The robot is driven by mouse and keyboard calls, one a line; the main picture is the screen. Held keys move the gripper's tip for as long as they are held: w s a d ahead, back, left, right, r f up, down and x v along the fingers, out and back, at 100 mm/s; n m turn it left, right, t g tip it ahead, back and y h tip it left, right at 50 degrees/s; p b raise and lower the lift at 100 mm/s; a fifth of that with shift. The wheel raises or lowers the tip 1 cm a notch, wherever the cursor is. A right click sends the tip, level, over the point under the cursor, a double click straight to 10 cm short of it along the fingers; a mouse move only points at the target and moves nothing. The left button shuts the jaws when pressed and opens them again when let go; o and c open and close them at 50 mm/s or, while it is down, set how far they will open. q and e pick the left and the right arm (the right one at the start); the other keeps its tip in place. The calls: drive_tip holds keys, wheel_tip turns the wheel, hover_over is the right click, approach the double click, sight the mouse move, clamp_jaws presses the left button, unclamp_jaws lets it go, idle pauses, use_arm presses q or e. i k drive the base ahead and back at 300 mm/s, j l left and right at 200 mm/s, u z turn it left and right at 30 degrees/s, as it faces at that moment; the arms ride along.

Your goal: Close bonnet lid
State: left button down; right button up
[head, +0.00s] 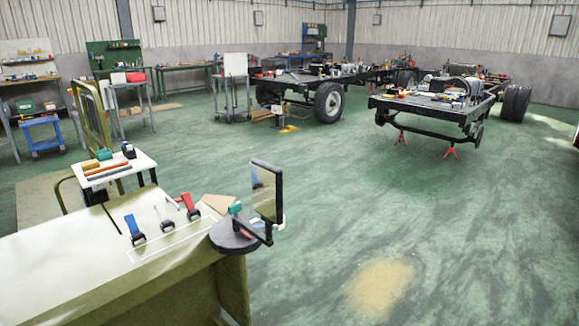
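An olive-cream vehicle body panel (70,265) fills the lower left of the head view, with a flat top and a darker front side. I cannot tell whether this panel is the bonnet lid, and no raised or open lid is clearly seen. Blue-handled and red-handled items, including a blue one (134,229) and a red one (188,204), stand on its top. A black-framed mirror (264,192) and a dark round disc (234,237) are at its right corner. Neither of my grippers is in view.
A small white table (118,168) with tools stands behind the panel, near an upright olive frame (92,118). Two wheeled chassis frames, one at right (430,103) and one further back (300,78), stand beyond. Workbenches line the back left. The green floor (400,215) at centre right is clear.

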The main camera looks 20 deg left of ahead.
sight(140, 201)
drive_tip(key=i+z, duration=0.2)
drive_tip(key=i, duration=0.4)
drive_tip(key=i+j+z, duration=0.2)
drive_tip(key=i, duration=0.35)
drive_tip(key=i+l, duration=0.1)
drive_tip(key=i, duration=0.55)
drive_tip(key=i+l, duration=0.1)
drive_tip(key=i, duration=0.6)
drive_tip(key=i+u, duration=0.7)
drive_tip(key=i+l+u, duration=0.1)
drive_tip(key=i+u, duration=0.2)
drive_tip(key=i+j+u, duration=0.1)
drive_tip(key=i+u, duration=1)
drive_tip(key=i+j+u, duration=0.15)
drive_tip(key=i+u, duration=0.7)
drive_tip(key=i, duration=0.2)
drive_tip(key=i+j+u, duration=0.1)
drive_tip(key=i+u, duration=0.2)
